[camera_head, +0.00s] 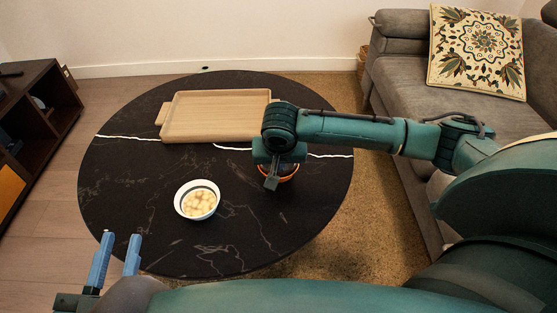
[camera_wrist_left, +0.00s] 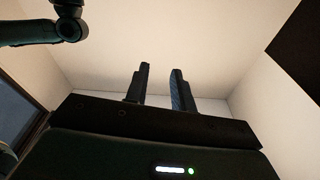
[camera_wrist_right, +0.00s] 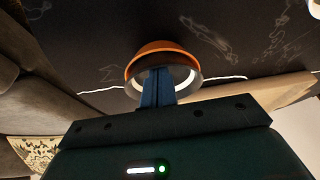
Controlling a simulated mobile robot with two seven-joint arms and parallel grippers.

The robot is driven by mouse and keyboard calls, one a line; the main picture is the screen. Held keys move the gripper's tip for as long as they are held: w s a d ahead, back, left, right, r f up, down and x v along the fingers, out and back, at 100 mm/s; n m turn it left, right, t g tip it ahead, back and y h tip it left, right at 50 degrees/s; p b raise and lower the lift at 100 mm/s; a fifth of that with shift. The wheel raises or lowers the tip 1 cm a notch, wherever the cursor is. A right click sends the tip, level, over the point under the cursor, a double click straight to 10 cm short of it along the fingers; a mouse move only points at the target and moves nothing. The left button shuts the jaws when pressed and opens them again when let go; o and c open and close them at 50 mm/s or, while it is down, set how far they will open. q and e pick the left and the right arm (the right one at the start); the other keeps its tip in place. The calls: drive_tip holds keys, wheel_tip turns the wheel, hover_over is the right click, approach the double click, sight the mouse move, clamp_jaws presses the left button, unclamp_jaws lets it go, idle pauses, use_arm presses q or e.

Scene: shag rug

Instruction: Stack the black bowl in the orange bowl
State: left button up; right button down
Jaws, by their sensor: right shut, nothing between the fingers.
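The orange bowl (camera_head: 291,175) stands on the right part of the round black table, partly hidden by my right gripper (camera_head: 271,183). In the right wrist view the orange bowl (camera_wrist_right: 160,47) shows as a curved orange band. A dark grey rim (camera_wrist_right: 194,86), apparently the black bowl's, lies within or against it; how deep it sits cannot be told. My right gripper's fingers (camera_wrist_right: 158,75) are shut and overlap this rim, with nothing between them. My left gripper (camera_head: 117,258) is open and empty near the table's front left edge; its fingers (camera_wrist_left: 159,85) stand apart.
A white bowl of pale round pieces (camera_head: 200,203) stands left of the orange bowl. A wooden tray (camera_head: 215,133) lies at the back of the table (camera_head: 120,185). A grey sofa (camera_head: 400,70) is at right, a dark shelf (camera_head: 50,110) at left. The table's left side is clear.

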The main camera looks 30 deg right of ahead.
drive_tip(key=shift+r+p, duration=0.15)
drive_tip(key=shift+p, duration=0.3)
drive_tip(key=shift+a+r+p, duration=0.15)
drive_tip(key=shift+r+p, duration=0.05)
drive_tip(key=shift+p, duration=0.45)
drive_tip(key=shift+a+r+p, duration=0.1)
drive_tip(key=shift+r+p, duration=0.05)
drive_tip(key=shift+p, duration=0.6)
drive_tip(key=p, duration=0.4)
drive_tip(key=shift+s+a, duration=0.15)
drive_tip(key=shift+a, duration=0.05)
drive_tip(key=s+p, duration=0.1)
drive_tip(key=p, duration=0.3)
drive_tip(key=shift+a, duration=0.1)
drive_tip(key=shift+s+f+p, duration=0.35)
drive_tip(key=shift+s+p, duration=0.05)
drive_tip(key=shift+p, duration=0.55)
use_arm(q)
drive_tip(key=a+r+n+g+y, duration=0.1)
drive_tip(key=s+a+r+n+g+y, duration=0.1)
drive_tip(key=g, duration=0.1)
drive_tip(key=s+a+r+n+g+y, duration=0.1)
drive_tip(key=a+y, duration=0.1)
drive_tip(key=shift+r, duration=0.3)
use_arm(e)
drive_tip(key=shift+f, duration=0.2)
